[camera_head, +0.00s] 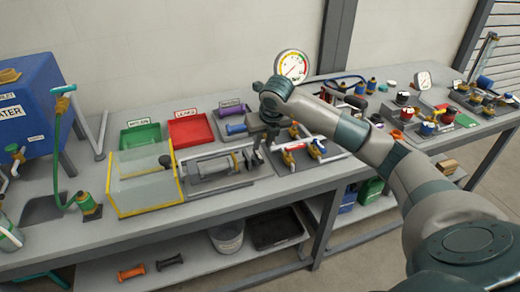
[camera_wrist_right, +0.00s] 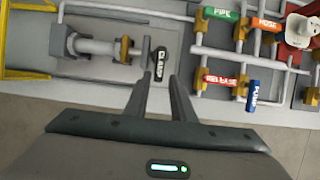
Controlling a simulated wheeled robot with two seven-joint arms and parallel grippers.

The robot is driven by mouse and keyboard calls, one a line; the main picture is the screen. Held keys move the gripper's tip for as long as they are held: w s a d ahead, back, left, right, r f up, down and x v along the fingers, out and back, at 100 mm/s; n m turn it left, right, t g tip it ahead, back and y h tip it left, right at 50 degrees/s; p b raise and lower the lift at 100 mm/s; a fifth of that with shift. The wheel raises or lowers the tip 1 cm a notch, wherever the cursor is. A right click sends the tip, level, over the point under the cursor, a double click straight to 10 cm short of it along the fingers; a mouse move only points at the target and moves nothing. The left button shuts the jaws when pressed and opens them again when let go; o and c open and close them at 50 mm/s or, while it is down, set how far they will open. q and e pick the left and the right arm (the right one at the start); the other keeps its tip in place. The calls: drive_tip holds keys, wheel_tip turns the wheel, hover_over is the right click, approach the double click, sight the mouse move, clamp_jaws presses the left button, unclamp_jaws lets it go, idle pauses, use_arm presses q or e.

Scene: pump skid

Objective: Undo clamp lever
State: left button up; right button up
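The clamp lever (camera_wrist_right: 159,66) is a dark handle with a white "CLAMP" label in the right wrist view. It stands at the right end of the grey clamp fixture (camera_wrist_right: 92,47), which has a cylinder and a yellow-brown collar. My left gripper is not in view.
Right of the lever are pipes with a green "PIPE" handle (camera_wrist_right: 221,13), orange "HOSE" handle (camera_wrist_right: 267,24), red handle (camera_wrist_right: 220,80) and blue handle (camera_wrist_right: 253,96). The yellow-framed guard (camera_head: 142,180) stands left. Green (camera_head: 140,136) and red (camera_head: 191,130) trays lie behind.

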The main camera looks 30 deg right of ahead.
sight(259, 156)
drive_tip(key=p+x, duration=0.1)
drive_tip(key=x, duration=0.6)
drive_tip(key=shift+f+p, duration=0.1)
drive_tip(key=shift+p, duration=0.3)
clamp_jaws()
